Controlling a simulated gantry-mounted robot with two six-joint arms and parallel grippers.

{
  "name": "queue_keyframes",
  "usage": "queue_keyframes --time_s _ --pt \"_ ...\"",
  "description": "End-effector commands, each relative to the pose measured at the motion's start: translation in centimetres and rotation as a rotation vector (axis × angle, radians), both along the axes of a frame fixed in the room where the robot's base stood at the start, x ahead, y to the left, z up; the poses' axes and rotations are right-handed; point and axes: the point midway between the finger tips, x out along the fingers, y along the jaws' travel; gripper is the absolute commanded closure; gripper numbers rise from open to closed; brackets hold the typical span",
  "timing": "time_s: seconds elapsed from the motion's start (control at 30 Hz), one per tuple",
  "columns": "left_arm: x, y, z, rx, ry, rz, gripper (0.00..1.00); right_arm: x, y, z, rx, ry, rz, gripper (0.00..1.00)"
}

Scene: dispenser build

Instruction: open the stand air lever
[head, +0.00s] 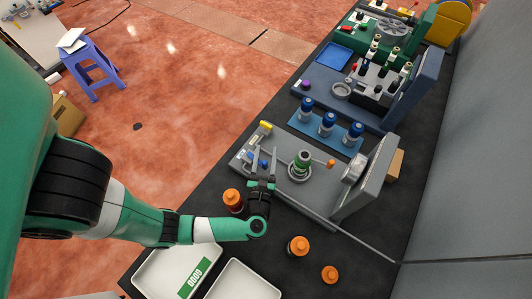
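Small blue parts (263,163) sit at the left end of the stand. A yellow part (266,127) sits at its far left corner. I cannot tell which of these is the air lever. My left gripper (261,156) is over the left end of the stand, its fingers apart and close around the blue parts. Contact cannot be made out. My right gripper is not in view.
Orange-capped bottles (298,246) stand in front of the stand, one (232,198) close to my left wrist. White trays (243,281) lie at the near edge. A blue rack (309,134) of blue-capped bottles stands behind.

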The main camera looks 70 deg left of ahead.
Motion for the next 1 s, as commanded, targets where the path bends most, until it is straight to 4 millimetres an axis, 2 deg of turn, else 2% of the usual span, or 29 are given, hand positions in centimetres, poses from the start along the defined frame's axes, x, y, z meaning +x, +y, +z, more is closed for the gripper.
queue_keyframes --time_s 0.27,0.37,0.73,0.87,1.0 --pt "-0.1 -0.6 0.0 0.000 0.000 -0.003 0.48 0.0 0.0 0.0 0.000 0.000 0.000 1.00" --pt "-0.6 -1.9 0.0 0.000 0.000 -0.007 0.48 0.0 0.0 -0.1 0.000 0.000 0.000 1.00" --pt "-3.6 -8.9 -0.1 0.000 -0.001 -0.008 0.48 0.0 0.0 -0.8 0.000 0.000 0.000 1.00" --pt "-4.3 -10.3 -0.1 0.000 0.000 -0.004 0.48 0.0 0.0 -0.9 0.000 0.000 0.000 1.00" --pt "-4.6 -10.7 0.0 0.000 0.000 -0.001 0.48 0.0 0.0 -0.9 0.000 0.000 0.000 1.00"
